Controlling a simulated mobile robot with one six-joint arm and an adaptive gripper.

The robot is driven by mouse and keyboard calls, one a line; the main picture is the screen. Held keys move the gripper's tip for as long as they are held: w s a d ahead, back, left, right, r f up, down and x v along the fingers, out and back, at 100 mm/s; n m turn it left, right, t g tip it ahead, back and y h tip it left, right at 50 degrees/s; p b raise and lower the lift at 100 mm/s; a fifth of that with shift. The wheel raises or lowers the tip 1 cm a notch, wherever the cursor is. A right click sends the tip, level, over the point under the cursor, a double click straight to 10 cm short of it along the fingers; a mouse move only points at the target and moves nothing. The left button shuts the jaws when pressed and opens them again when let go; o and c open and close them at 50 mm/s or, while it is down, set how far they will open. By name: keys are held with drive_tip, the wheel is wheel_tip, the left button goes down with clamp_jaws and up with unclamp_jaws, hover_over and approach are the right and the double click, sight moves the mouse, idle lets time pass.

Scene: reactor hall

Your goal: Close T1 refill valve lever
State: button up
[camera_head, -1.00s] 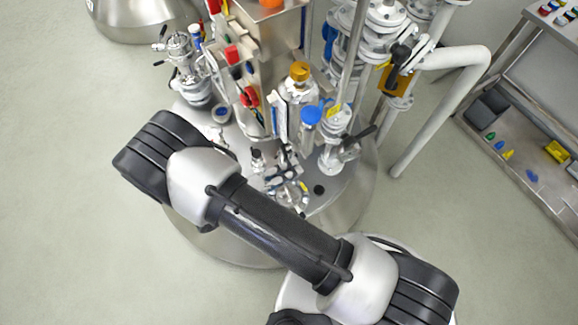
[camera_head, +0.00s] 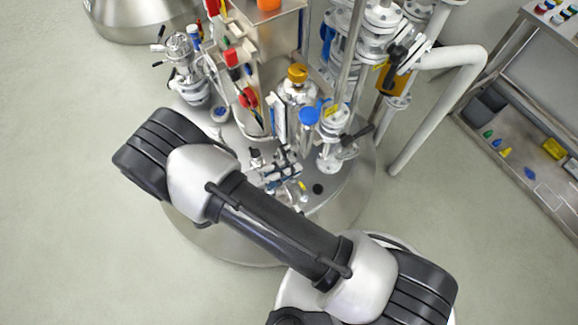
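No label for T1 is readable, so I cannot tell which lever is the refill valve's. One black lever (camera_head: 357,133) sticks out to the right of a flanged valve (camera_head: 333,146) on the round steel vessel lid (camera_head: 345,180). Another black handle (camera_head: 398,53) sits higher up on the flanged pipework at the right. My arm crosses the front of the vessel. Small dark and silver parts show just beyond it on the lid; I cannot tell whether my gripper is among them. The gripper's fingers cannot be made out, and my arm hides part of the lid.
A bottle with an orange cap (camera_head: 297,72) and a blue round cap (camera_head: 309,116) stand close together above the lid. A thick white pipe (camera_head: 436,110) bends down to the floor at right. A steel shelf unit (camera_head: 520,150) stands far right. The floor at left is clear.

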drive_tip(key=o, duration=0.4)
drive_tip(key=v, duration=1.2)
drive_tip(key=shift+a, duration=0.1)
idle(0.4)
